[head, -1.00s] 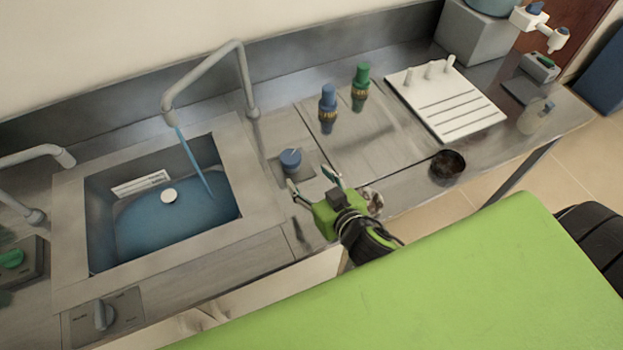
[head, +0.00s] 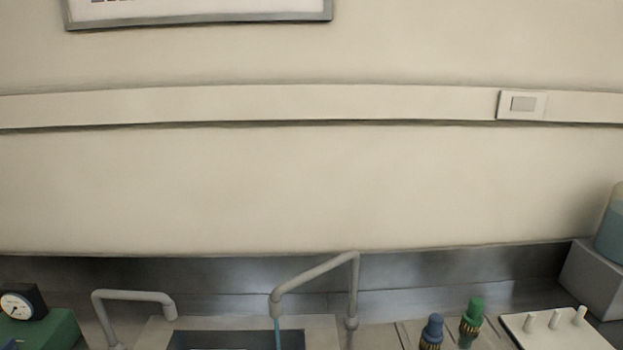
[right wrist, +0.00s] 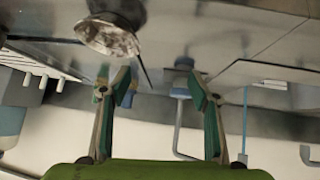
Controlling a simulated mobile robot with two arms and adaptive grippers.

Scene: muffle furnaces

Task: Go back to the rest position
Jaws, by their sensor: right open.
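My right gripper (right wrist: 155,88) shows in the right wrist view with its two green-lined fingers spread apart and nothing between them. Beyond it the bench appears upside down, with a round metallic dish-like thing (right wrist: 108,36) at the upper left, apart from the fingers. Neither gripper shows in the head view, which faces mostly the wall (head: 300,190).
Along the bottom of the head view are a grey tap (head: 316,272) with a blue stream over the sink (head: 195,338), a second tap (head: 130,295), blue (head: 432,330) and green (head: 472,315) valves, a white pegged rack (head: 545,330), a grey box (head: 592,280) and a gauge (head: 17,306).

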